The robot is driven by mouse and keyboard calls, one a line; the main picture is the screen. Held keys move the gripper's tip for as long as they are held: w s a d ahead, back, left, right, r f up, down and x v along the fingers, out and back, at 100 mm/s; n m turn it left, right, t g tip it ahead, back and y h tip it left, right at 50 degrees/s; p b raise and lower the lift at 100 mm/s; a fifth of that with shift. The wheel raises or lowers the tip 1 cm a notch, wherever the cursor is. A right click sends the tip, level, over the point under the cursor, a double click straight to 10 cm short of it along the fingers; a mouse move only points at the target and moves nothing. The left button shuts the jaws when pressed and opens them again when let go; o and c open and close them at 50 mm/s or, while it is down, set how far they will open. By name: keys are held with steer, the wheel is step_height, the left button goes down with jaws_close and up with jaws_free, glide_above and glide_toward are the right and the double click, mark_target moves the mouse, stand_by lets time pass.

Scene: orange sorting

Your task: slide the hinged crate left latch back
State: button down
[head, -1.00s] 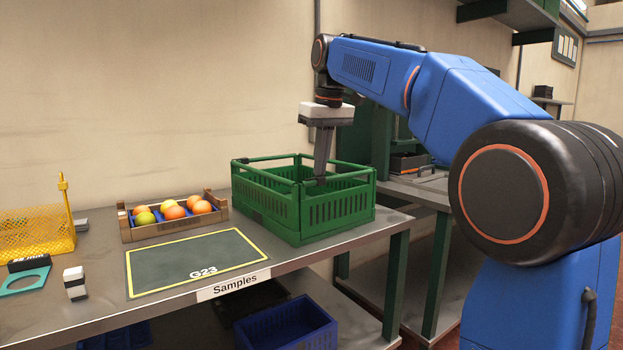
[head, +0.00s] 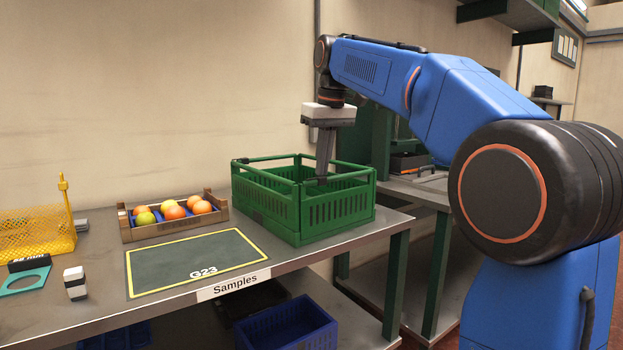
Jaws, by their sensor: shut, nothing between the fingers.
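The green hinged crate (head: 270,212) stands upright on the right part of the metal bench, with slotted walls and an open top. My gripper (head: 322,178) points down over the crate, its fingers together and empty. The fingertips are at about the height of the crate's rim, towards its right half. The tips overlap the near rim in the picture, so I cannot tell whether they touch anything. I cannot make out the left latch clearly; a small dark spot shows on the crate's left front wall.
A wooden tray (head: 127,226) of oranges and other fruit stands left of the crate. A dark mat with a yellow border (head: 190,262) lies in front of it. A yellow wire basket (head: 35,232) is at the far left. A blue crate (head: 290,328) sits below the bench.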

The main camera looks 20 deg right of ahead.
steer(key=w+v, duration=0.1)
steer(key=v, duration=0.5)
steer(key=shift+a+r, duration=0.15)
steer(key=shift+r, duration=0.35)
stand_by(0.5)
steer(key=s+d+f+m+t, duration=0.1)
steer(key=s+f, duration=1.6)
steer(key=f, duration=0.3)
steer(key=s+d+f+m+t, duration=0.1)
steer(key=s+d+f+m, duration=0.1)
steer(key=s+f, duration=1.5)
step_height(320, 180, down, 5)
steer(key=shift+d+r+m+t+h, duration=0.2)
steer(key=shift+d+m+t+h, duration=0.1)
steer(key=shift+h, duration=0.1)
